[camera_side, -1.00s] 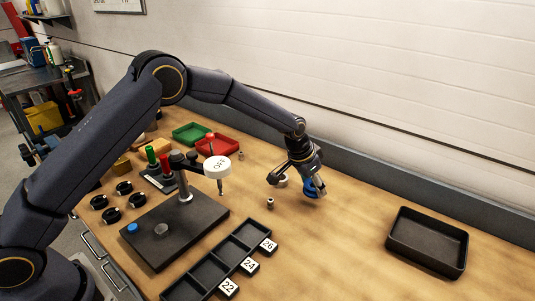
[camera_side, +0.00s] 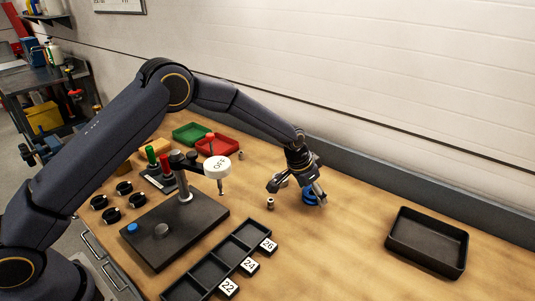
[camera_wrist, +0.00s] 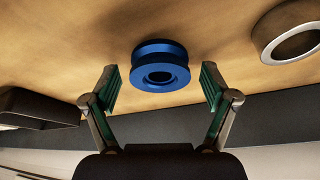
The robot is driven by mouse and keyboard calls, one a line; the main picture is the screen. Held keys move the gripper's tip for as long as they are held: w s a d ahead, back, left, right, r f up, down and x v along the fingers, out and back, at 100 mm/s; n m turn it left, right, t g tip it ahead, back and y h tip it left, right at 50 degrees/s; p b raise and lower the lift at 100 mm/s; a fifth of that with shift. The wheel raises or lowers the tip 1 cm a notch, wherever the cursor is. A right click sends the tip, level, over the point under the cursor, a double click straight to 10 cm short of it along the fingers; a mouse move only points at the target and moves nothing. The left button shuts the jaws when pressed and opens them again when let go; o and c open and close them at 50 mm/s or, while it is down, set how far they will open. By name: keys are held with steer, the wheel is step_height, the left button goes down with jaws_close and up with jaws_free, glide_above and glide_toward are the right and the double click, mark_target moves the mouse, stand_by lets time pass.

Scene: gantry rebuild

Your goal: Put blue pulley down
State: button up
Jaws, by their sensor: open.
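The blue pulley (camera_side: 310,199) sits on the wooden table under my gripper (camera_side: 298,190) in the side view. In the wrist view the blue pulley (camera_wrist: 160,67) lies flat, its bore facing the camera, just beyond the fingertips and between their lines. My gripper (camera_wrist: 160,88) is open there, with a gap on both sides of the pulley. No finger touches it in that view. In the side view a finger partly covers the pulley.
A grey ring-like part (camera_wrist: 290,32) lies close beside the pulley. A small metal part (camera_side: 270,203) stands to its left. An empty black tray (camera_side: 428,242) is at right. A compartment tray with number labels (camera_side: 207,272) and a black fixture plate (camera_side: 175,228) are at left front.

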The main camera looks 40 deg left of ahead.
steer(key=shift+r, duration=0.1)
steer(key=shift+r, duration=0.3)
steer(key=s+a+r+n, duration=0.1)
steer(key=s+a+r, duration=0.4)
steer(key=s+r, duration=0.45)
steer(key=s+a+r+n, duration=0.1)
steer(key=s+a+r, duration=0.4)
steer(key=r, duration=0.8)
steer(key=s+a+n+y, duration=0.1)
steer(key=s+a, duration=0.2)
steer(key=s, duration=0.8)
steer(key=s+a+n+t, duration=0.1)
steer(key=s+a, duration=0.2)
steer(key=s, duration=0.9)
steer(key=shift+s+r+n+y, duration=0.15)
steer(key=shift+s+n+y, duration=0.15)
steer(key=shift+y, duration=0.1)
